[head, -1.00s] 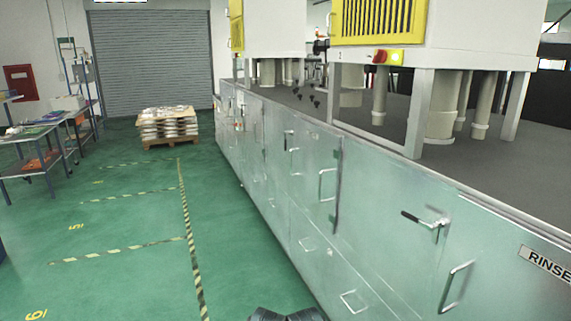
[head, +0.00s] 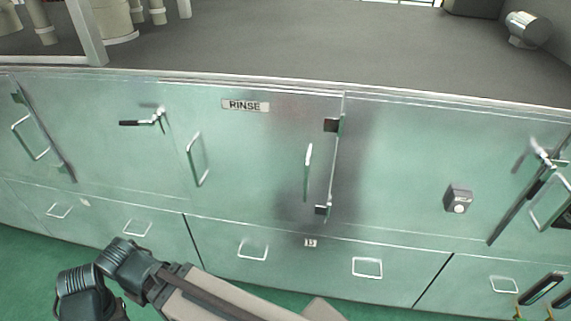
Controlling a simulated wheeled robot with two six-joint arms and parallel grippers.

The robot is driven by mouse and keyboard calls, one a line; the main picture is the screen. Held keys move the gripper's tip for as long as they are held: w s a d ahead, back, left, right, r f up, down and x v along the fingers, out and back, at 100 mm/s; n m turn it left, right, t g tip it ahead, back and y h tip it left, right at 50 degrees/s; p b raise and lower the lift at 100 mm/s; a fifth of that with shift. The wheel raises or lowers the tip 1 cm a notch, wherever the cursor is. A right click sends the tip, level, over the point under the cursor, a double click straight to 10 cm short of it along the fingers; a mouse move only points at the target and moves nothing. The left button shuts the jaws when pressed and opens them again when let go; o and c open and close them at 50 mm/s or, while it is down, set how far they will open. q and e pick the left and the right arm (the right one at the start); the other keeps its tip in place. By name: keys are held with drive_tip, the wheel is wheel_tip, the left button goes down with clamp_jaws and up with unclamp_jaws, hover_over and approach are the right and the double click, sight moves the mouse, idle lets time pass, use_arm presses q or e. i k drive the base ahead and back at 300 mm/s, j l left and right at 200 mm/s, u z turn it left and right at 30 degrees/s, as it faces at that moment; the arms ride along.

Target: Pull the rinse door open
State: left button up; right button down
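The rinse door (head: 250,150) is a pale metallic green panel in the long cabinet front, marked by a RINSE plate (head: 245,105). It looks shut. It has an upright bar handle (head: 197,160) at its left side and another bar handle (head: 307,172) near dark hinge-like fittings (head: 332,125) on its right. A latch lever (head: 143,121) with a black grip sits left of the door and points left. Two dark fingers of what appears to be my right gripper (head: 552,295) show at the bottom right corner, apart and empty, away from the door. My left gripper is out of view.
Below the door are drawers with pull handles (head: 252,250). To the right are a small grey box with a round knob (head: 458,199) and another latch (head: 545,155). A dark worktop (head: 300,45) runs above. Green floor (head: 30,280) shows at bottom left.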

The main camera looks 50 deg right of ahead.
sight(264, 152)
drive_tip(key=z, duration=1.4)
